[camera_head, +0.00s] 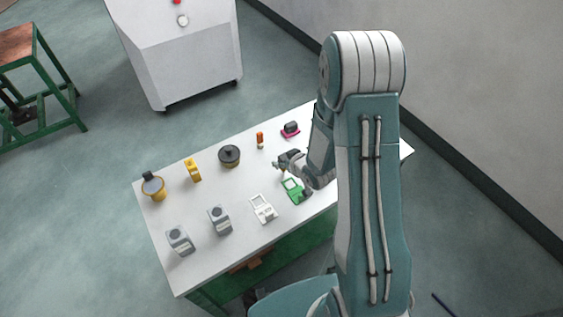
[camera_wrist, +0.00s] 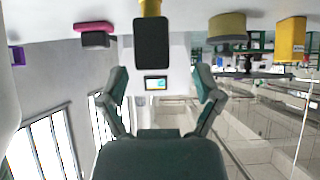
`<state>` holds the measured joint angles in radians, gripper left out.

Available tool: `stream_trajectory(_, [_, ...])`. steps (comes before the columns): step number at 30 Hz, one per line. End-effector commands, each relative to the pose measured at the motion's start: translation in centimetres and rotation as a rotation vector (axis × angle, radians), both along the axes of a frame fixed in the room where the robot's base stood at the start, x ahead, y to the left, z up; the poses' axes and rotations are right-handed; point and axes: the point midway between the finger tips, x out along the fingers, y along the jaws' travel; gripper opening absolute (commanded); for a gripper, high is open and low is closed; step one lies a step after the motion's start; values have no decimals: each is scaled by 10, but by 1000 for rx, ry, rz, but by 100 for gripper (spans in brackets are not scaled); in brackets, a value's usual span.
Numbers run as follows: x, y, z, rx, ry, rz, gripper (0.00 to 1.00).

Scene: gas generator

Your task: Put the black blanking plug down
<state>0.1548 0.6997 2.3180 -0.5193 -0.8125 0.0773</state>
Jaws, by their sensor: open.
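A black, block-shaped piece on a yellow part, which looks like the black blanking plug (camera_wrist: 152,44), shows upside down in the wrist view. It sits just beyond my fingertips, centred between them, with a gap on each side. My gripper (camera_wrist: 161,75) is open and nothing is between its fingers. In the head view my gripper (camera_head: 279,164) is low over the right part of the white table (camera_head: 222,187). A small yellow bit shows beside its fingers there, and the plug itself cannot be made out clearly.
Along the far side stand a dark piece on a pink base (camera_head: 290,130), an orange piece (camera_head: 260,140), a black-topped round piece (camera_head: 229,155) and a yellow piece (camera_head: 193,170). Nearer are a green device (camera_head: 293,190), a white device (camera_head: 262,208) and grey blocks (camera_head: 220,219).

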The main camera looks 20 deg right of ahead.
Motion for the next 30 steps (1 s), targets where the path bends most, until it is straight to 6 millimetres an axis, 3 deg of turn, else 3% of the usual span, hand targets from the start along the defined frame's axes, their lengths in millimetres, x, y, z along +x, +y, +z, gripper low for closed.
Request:
stream_trajectory(4, [15, 3, -12, 2, 1, 1, 83])
stream_trajectory(12, [18, 6, -14, 0, 1, 0, 83])
stream_trajectory(13, [18, 6, -14, 0, 1, 0, 78])
stream_trajectory(14, [18, 6, -14, 0, 1, 0, 65])
stream_trajectory(18, [18, 6, -14, 0, 1, 0, 3])
stream_trajectory(30, [18, 6, -13, 0, 1, 0, 0])
